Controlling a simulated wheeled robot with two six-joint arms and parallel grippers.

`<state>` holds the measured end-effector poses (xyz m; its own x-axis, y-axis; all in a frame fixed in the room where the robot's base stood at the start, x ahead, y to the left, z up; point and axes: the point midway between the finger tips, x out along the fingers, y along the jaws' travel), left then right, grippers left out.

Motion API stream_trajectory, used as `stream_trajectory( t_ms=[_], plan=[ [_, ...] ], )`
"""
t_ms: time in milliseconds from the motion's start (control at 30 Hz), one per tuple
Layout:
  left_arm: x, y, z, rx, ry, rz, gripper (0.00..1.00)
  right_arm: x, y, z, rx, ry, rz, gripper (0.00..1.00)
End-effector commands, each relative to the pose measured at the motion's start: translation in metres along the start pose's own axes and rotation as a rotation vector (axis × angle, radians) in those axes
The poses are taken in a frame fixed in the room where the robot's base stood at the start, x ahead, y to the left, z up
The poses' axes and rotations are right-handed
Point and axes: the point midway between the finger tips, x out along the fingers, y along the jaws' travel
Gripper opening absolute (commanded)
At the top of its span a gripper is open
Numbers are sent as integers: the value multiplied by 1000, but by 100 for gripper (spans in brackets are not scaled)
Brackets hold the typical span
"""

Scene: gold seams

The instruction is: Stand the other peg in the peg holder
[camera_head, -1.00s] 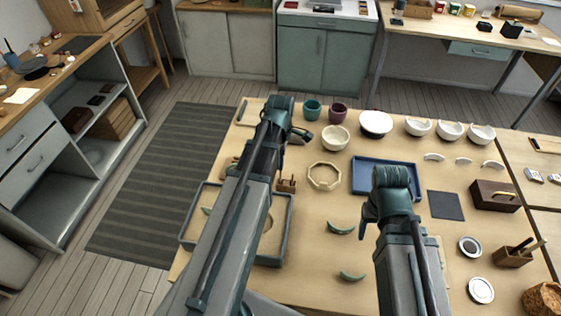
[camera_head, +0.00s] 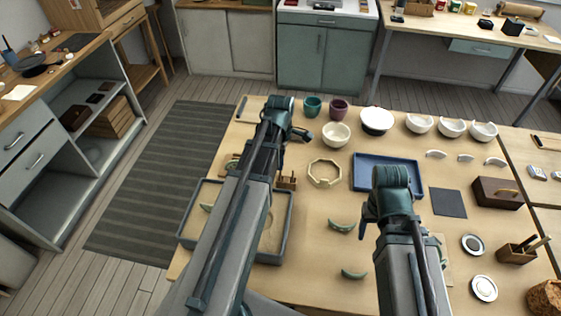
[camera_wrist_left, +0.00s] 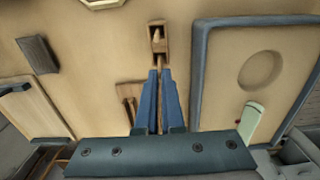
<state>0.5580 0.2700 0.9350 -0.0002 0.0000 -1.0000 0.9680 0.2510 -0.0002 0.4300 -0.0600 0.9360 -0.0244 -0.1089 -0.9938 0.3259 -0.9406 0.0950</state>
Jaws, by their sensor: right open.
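The small wooden peg holder (camera_head: 287,183) is on the table just right of my left forearm. In the left wrist view the holder (camera_wrist_left: 151,26) lies straight ahead of the fingers, with a light peg tip (camera_wrist_left: 156,36) in it. My left gripper (camera_wrist_left: 160,73) has its blue fingers close together, with a narrow wood-coloured peg (camera_wrist_left: 159,100) between them, its end at the holder's near edge. Whether it is inside a hole cannot be told. My left arm hides these fingers in the head view. My right gripper (camera_head: 370,215) is over the table, its fingertips mostly hidden, open.
A grey-rimmed sand tray (camera_head: 286,225) lies close to the holder; its rim shows in the wrist view (camera_wrist_left: 199,70). A slotted wooden piece (camera_wrist_left: 128,92) is beside the left fingers. An octagonal ring (camera_head: 313,181), a blue tray (camera_head: 375,160) and bowls (camera_head: 336,135) are further right.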

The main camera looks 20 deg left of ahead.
Motion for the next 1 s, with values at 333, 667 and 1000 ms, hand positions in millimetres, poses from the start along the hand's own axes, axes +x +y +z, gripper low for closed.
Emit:
stream_trajectory(
  t_ms=[333, 667, 1000],
  plan=[
    [0, 0, 0, 0, 0, 0, 0, 0, 0, 0, 0, 0, 0, 62],
    [8, 0, 0, 0, 0, 0, 0, 8, -1, 0, 0, 0, 0, 62],
    [16, 0, 0, 0, 0, 0, 0, 16, -2, -1, 0, 0, 0, 62]
  ],
)
